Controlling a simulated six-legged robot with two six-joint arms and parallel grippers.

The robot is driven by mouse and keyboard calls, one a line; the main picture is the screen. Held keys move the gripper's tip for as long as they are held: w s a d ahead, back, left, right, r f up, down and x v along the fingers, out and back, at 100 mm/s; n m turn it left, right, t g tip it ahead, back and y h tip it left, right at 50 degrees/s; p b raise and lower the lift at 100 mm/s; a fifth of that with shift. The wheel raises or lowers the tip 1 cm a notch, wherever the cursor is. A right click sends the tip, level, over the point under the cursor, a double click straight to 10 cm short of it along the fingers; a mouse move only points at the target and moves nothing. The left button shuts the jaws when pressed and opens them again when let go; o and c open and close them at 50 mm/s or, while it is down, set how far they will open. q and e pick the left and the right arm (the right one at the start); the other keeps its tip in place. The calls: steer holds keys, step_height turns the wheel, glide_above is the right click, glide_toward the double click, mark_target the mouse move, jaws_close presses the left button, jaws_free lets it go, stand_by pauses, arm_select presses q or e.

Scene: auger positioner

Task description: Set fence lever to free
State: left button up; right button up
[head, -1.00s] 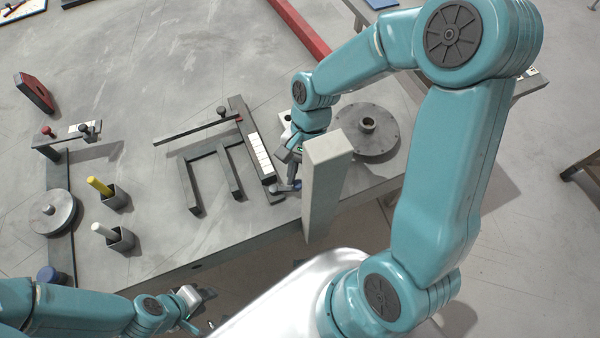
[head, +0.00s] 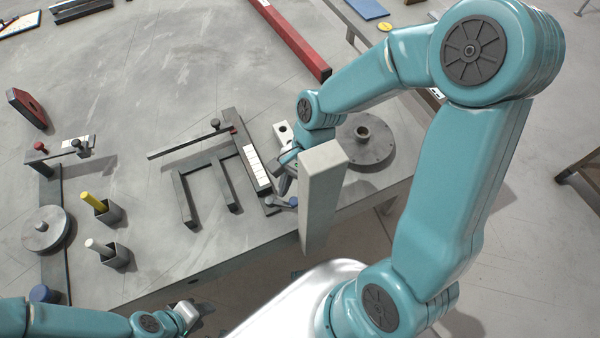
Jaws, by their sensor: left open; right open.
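The fence assembly is a dark frame with two prongs (head: 226,190) and a white marked scale strip (head: 257,170) on the table. A small blue-grey lever (head: 281,202), which looks like the fence lever, sits at the near end of the scale bar; its setting is too small to read. My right gripper (head: 286,182) is open just above and behind the lever, partly hidden by the pale upright post; I cannot tell whether it touches. My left gripper (head: 193,312) is open and empty off the table's near edge, far from the lever.
A pale upright post (head: 320,200) stands right beside my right gripper. A round grey disc (head: 368,143) lies behind it. A red bar (head: 290,38) lies at the back.

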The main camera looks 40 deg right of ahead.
steer(key=p+v, duration=0.1)
steer(key=v, duration=1.5)
steer(key=shift+p, duration=0.35)
steer(key=shift+s+a, duration=0.1)
